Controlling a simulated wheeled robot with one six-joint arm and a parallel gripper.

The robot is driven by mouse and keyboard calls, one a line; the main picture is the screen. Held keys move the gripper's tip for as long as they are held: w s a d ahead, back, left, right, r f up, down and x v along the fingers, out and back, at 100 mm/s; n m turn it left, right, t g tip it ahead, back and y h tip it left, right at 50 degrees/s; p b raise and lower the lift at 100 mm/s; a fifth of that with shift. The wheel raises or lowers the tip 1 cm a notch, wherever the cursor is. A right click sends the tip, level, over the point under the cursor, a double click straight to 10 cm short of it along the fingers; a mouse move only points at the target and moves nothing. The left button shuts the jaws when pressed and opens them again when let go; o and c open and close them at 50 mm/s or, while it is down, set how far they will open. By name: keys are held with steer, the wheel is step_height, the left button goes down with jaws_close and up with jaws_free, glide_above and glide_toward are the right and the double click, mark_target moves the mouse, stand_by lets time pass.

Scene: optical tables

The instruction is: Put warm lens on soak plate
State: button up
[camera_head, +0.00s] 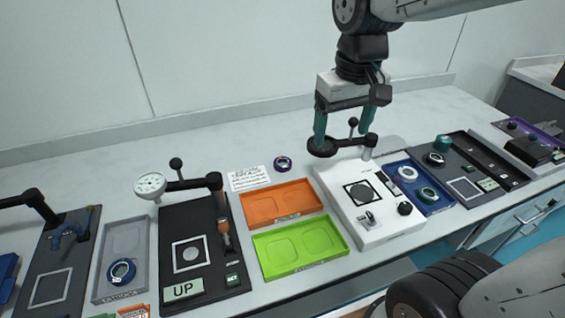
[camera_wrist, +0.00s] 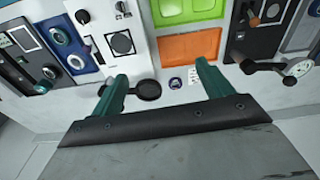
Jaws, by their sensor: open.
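My gripper (camera_head: 345,132) is open, with teal fingers apart and nothing between them; it hangs above the back of the white device. It also shows in the wrist view (camera_wrist: 160,72). No readable label marks a warm lens or soak plate. A small dark purple-rimmed lens (camera_head: 283,163) lies on the table behind the orange tray; it also shows in the wrist view (camera_wrist: 175,83). The white device (camera_head: 340,208) has a dark square with a round disc on top, and a black swing-arm disc (camera_head: 322,149) behind. Ringed lenses (camera_head: 428,194) sit in the blue tray (camera_head: 440,209).
The orange tray (camera_head: 262,219) and green tray (camera_head: 300,268) look empty. A grey tray (camera_head: 130,235) holds a blue-ringed lens (camera_head: 121,272). A dark station with a gauge (camera_head: 150,185) reads "UP". A dark plate (camera_head: 485,165) stands right. The table behind the trays is mostly clear.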

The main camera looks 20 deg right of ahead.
steer(key=w+a+f, duration=0.1)
steer(key=w+f, duration=0.4)
steer(key=w, duration=0.8)
steer(key=n+g, duration=0.1)
steer(key=n, duration=0.1)
glide_above(282, 161)
steer(key=f, duration=1.4)
steer(key=shift+w+d+f, duration=0.15)
steer(key=shift+w+f, duration=0.05)
steer(key=shift+f, duration=0.1)
steer(key=f, duration=0.7)
steer(key=shift+s+f, duration=0.2)
steer(key=shift+f, duration=0.1)
steer(key=c, duration=1.2)
steer(key=shift+o, duration=0.2)
steer(key=shift+r, duration=0.15)
